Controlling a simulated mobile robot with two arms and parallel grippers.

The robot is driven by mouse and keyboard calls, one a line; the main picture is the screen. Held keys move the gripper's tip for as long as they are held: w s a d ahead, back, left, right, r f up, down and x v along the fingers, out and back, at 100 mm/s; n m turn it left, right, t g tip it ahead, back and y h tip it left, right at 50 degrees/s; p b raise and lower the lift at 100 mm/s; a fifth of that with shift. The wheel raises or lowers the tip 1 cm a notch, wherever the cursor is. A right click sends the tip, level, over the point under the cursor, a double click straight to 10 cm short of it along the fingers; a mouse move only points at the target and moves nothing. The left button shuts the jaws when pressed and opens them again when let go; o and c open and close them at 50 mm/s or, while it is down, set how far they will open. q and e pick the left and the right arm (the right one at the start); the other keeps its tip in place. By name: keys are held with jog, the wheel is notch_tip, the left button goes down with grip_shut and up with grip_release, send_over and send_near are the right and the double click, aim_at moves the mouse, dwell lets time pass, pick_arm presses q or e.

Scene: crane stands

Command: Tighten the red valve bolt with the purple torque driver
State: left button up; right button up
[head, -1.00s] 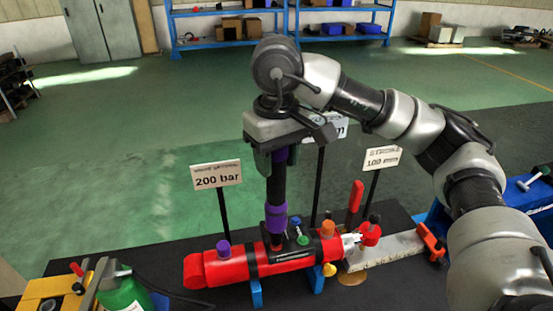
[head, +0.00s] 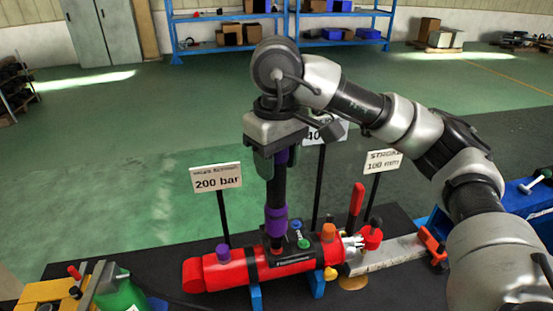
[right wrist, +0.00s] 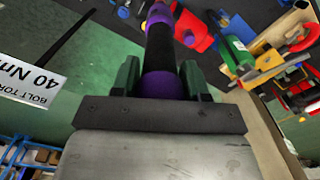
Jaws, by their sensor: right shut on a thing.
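The purple torque driver (head: 276,215) stands about upright, with a black shaft and purple bands. My right gripper (head: 276,160) is shut on its upper part; the right wrist view also shows the driver (right wrist: 160,85) between the two fingers. The driver's lower end meets the top of the red cylinder (head: 225,273), left of a small dark plate. The red valve bolt cannot be made out; the driver's tip covers that spot, and I cannot tell how they seat. My left gripper is not in view.
Blue, green and orange knobs (head: 329,232) stand close right of the driver, and a purple cap (head: 222,252) to its left. The 200 bar sign (head: 216,178) and a 40 Nm sign (head: 325,133) rise behind. A green bottle (head: 122,293) is at front left.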

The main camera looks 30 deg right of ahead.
jog(key=shift+f+b, duration=0.75)
jog(key=shift+b, duration=0.05)
jog(key=shift+f+b, duration=0.25)
jog(key=shift+b, duration=0.2)
dwell(3.6)
jog(key=shift+r, duration=0.1)
